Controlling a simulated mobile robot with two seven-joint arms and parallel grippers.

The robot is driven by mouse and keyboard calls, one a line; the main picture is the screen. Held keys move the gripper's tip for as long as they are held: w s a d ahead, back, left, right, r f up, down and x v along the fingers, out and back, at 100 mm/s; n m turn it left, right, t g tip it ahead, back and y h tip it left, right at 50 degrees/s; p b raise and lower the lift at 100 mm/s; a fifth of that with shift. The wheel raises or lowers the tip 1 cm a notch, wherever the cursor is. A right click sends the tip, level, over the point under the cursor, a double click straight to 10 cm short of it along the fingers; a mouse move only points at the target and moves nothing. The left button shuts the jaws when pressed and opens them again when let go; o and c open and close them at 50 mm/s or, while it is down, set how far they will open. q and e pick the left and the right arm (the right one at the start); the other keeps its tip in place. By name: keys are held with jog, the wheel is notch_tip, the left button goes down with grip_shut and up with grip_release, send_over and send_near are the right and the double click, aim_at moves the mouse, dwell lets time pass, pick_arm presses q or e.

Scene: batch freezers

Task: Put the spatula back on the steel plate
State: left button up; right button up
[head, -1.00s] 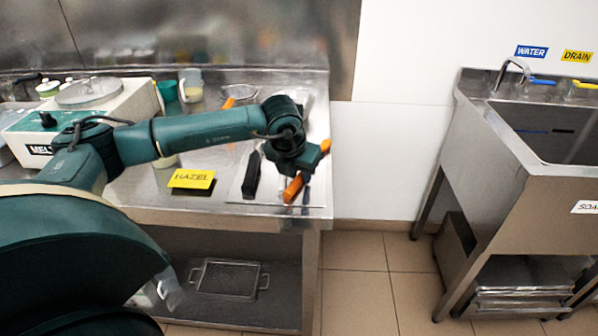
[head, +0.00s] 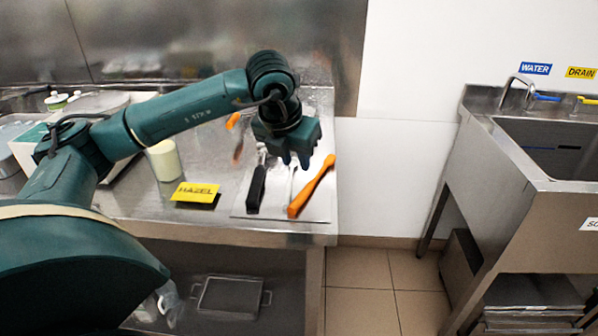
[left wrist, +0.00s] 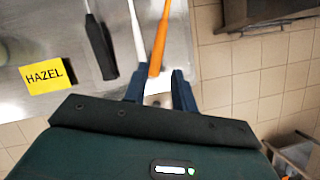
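The orange spatula (head: 312,188) lies at the right side of the steel plate (head: 276,207), slanting toward the plate's front. A black-handled tool (head: 257,188) and a thin white tool lie beside it on the plate. My left gripper (head: 293,160) is above the plate, behind and left of the spatula's handle, fingers pointing down. In the left wrist view its two blue-grey fingers (left wrist: 157,88) are apart, with the end of the orange handle (left wrist: 158,45) showing between them in the picture. The gripper looks empty and clear of the spatula.
The yellow HAZEL card (head: 195,192) stands left of the plate, with a cream-coloured cup (head: 164,160) behind it. Another orange-handled tool (head: 233,121) lies farther back. A sink (head: 550,150) stands to the right, across a floor gap. A wire-handled tray (head: 230,297) sits on the lower shelf.

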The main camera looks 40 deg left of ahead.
pick_arm(q)
jog(key=s+d+f+m+g+h, duration=0.1)
jog(key=s+d+f+h, duration=0.15)
jog(key=d, duration=0.35)
jog(key=s+d+f+m+g+h, duration=0.1)
jog(key=d+f+h, duration=0.15)
jog(key=d, duration=0.35)
jog(key=s+d+f+m+g+h, duration=0.1)
jog(key=s+d+f+h, duration=0.15)
jog(key=d, duration=0.35)
jog(key=s+d+r+n+t+h, duration=0.2)
jog(key=d+r+n+h, duration=0.15)
jog(key=d+h, duration=0.3)
jog(key=s+d+r+n+t+h, duration=0.2)
jog(key=d+r+n+h, duration=0.1)
jog(key=d+n+h, duration=0.3)
jog(key=w+a+f+n+t+y, duration=0.1)
jog(key=a+f+n+t+y, duration=0.2)
jog(key=f+n+t+y, duration=0.45)
jog(key=w+a+f+n+t+y, duration=0.2)
jog(key=a+f+n+t, duration=0.15)
jog(key=n, duration=0.65)
jog(key=s+a+f+n+g+y, duration=0.3)
jog(key=s+f+n+g+y, duration=0.2)
jog(key=f, duration=0.8)
jog(key=s+n, duration=0.2)
jog(key=s, duration=0.2)
jog(key=shift+s+f, duration=0.35)
jog(key=shift+f, duration=0.05)
